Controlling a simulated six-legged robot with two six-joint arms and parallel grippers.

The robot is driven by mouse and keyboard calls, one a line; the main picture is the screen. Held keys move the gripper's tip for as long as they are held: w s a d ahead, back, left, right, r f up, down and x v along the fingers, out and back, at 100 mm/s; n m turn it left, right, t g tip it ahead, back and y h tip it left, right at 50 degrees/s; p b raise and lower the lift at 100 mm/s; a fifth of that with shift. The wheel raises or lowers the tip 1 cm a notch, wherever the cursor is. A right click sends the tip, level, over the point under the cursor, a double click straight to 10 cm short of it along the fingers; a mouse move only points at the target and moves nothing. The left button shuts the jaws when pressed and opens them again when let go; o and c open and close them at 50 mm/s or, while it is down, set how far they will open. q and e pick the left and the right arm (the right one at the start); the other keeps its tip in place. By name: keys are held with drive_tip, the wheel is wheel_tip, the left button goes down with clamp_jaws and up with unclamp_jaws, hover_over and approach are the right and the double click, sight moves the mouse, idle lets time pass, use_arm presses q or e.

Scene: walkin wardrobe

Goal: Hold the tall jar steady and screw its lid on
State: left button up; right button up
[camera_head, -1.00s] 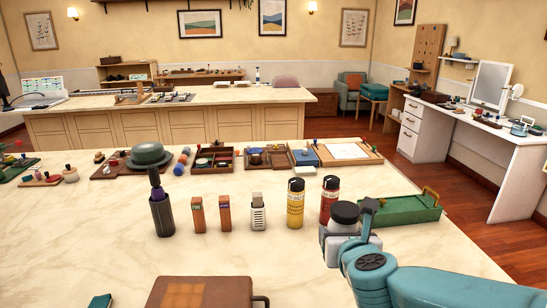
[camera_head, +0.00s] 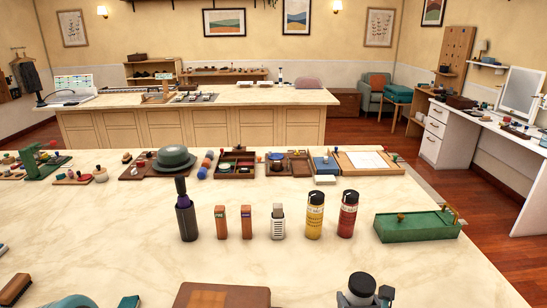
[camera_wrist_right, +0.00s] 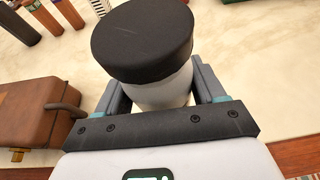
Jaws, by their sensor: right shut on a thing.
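A pale jar with a wide black lid is in my right gripper (camera_wrist_right: 152,98). In the right wrist view the black lid (camera_wrist_right: 143,38) covers the jar's top, and the white jar body (camera_wrist_right: 165,92) sits between the two grey fingers. The lid sits on top, but I cannot tell whether it is screwed tight. In the head view the lid (camera_head: 362,284) shows at the bottom edge, with the right gripper (camera_head: 364,298) around the jar just below it. The jar's lower part is hidden.
A row of bottles and small boxes, with a dark bottle (camera_head: 186,222), yellow can (camera_head: 314,216) and red can (camera_head: 347,215), stands across the marble counter. A green tray (camera_head: 416,226) is to their right. A brown case (camera_head: 222,295) lies left of the gripper. The counter between is clear.

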drive_tip(key=shift+w+d, duration=0.1)
idle(0.4)
drive_tip(key=shift+a+r, duration=0.1)
drive_tip(key=shift+a, duration=0.35)
drive_tip(key=s+a+r, duration=0.1)
drive_tip(key=a+r, duration=0.1)
drive_tip(key=a, duration=0.7)
drive_tip(key=s+a+r, duration=0.2)
drive_tip(key=a, duration=0.7)
drive_tip(key=shift+s+a+r, duration=0.25)
drive_tip(key=shift+a+r, duration=0.1)
drive_tip(key=shift+r, duration=0.05)
